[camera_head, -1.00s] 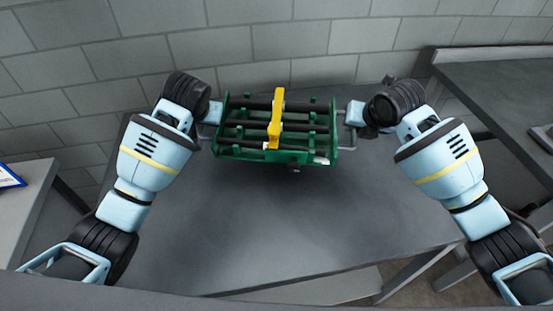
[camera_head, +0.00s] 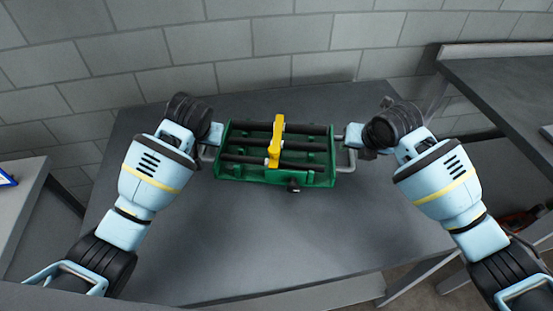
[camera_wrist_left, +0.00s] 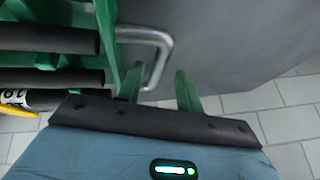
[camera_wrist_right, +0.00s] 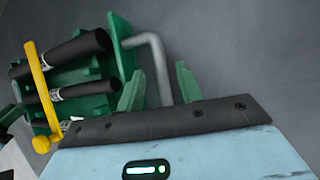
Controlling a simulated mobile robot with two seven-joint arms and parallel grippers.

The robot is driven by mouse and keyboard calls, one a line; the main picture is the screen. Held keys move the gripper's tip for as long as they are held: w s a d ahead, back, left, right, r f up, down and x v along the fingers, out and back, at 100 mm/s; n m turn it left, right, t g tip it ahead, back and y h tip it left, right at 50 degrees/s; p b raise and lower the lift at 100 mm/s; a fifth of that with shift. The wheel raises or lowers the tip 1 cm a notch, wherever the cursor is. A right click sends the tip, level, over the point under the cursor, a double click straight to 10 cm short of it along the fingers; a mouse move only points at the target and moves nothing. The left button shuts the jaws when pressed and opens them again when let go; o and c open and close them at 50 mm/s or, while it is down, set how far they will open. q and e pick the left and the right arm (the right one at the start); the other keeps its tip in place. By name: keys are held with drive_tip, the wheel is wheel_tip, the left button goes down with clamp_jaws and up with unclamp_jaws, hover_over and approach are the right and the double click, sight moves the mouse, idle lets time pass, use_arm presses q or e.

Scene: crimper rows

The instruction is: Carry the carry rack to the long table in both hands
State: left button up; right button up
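The green carry rack (camera_head: 262,176) has black bars and a yellow piece across its middle. It appears to rest on the long grey table (camera_head: 270,240), with a grey loop handle at each end. My left gripper (camera_head: 212,134) is at the left handle; in the left wrist view its two fingers (camera_wrist_left: 158,88) stand apart with the handle (camera_wrist_left: 165,45) passing between them. My right gripper (camera_head: 352,136) is at the right handle; in the right wrist view its fingers (camera_wrist_right: 160,84) are also apart, with the handle (camera_wrist_right: 158,62) between them. No grip on either handle shows.
A block wall (camera_head: 300,50) stands behind the table. Another dark table (camera_head: 500,80) is at the right, and a grey one (camera_head: 22,200) at the left carries a blue-edged item (camera_head: 6,178). The tabletop in front of the rack is clear.

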drive_tip(key=shift+f, duration=0.1)
use_arm(q)
drive_tip(key=v, duration=1.2)
use_arm(e)
drive_tip(key=v, duration=1.2)
